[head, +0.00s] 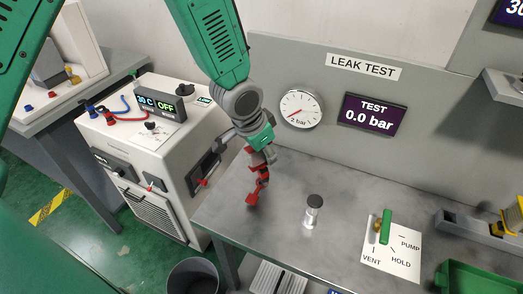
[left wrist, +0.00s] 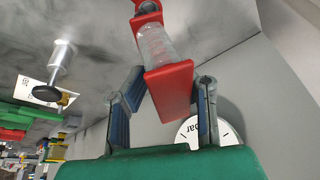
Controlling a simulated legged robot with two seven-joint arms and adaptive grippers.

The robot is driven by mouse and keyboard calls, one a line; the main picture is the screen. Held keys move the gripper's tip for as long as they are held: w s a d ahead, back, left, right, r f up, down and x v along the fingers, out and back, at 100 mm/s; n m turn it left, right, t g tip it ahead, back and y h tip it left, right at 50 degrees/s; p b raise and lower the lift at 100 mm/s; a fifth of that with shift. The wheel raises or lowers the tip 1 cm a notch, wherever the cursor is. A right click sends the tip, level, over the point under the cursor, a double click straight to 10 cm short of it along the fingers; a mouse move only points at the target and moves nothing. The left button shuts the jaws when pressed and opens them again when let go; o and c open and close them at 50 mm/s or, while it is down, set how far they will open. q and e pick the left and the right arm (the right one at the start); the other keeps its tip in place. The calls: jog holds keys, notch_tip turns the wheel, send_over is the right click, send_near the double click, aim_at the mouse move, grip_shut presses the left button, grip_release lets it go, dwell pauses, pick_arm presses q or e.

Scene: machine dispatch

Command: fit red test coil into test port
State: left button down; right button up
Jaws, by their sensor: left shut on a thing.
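The red test coil (head: 252,196) has red end pieces and a clear middle, and hangs from my left gripper (head: 262,160) above the left part of the grey bench. In the left wrist view, my left gripper (left wrist: 168,95) has its two fingers closed on the coil's near red end (left wrist: 170,88); the far end reaches the top edge. The test port (head: 313,212), a short metal post with a dark round top, stands upright on the bench to the right of the coil, apart from it. It also shows in the left wrist view (left wrist: 62,58). My right gripper is in neither view.
A valve plate with a green handle (head: 385,227) lies right of the port. A gauge (head: 300,109) and a display reading 0.0 bar (head: 373,116) are on the back panel. A white machine (head: 150,150) stands left of the bench. The bench around the port is clear.

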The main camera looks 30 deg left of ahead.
pick_arm(q)
jog(key=shift+d+r, duration=0.1)
jog(key=shift+d, duration=0.2)
jog(key=shift+a, duration=0.25)
jog(key=shift+a+f+y, duration=0.2)
jog(key=shift+a+y, duration=0.2)
jog(key=shift+a, duration=0.55)
jog(key=shift+w+d+r+y+b, duration=0.1)
jog(key=shift+d+r+y+b, duration=0.15)
jog(key=shift+y+b, duration=0.3)
jog(key=shift+a+f, duration=0.1)
jog(key=shift+f, duration=0.05)
jog(key=shift+s+d+p, duration=0.2)
jog(key=shift+d+p, duration=0.1)
jog(key=shift+d, duration=0.7)
jog(key=shift+a+f, duration=0.1)
jog(key=shift+a, duration=0.6)
jog(key=shift+d+f, duration=0.2)
jog(key=shift+d, duration=0.25)
jog(key=shift+d+r, duration=0.15)
jog(key=shift+d, duration=0.1)
jog(key=shift+a+r+p, duration=0.25)
jog(key=shift+a+p, duration=0.1)
jog(key=shift+a, duration=0.25)
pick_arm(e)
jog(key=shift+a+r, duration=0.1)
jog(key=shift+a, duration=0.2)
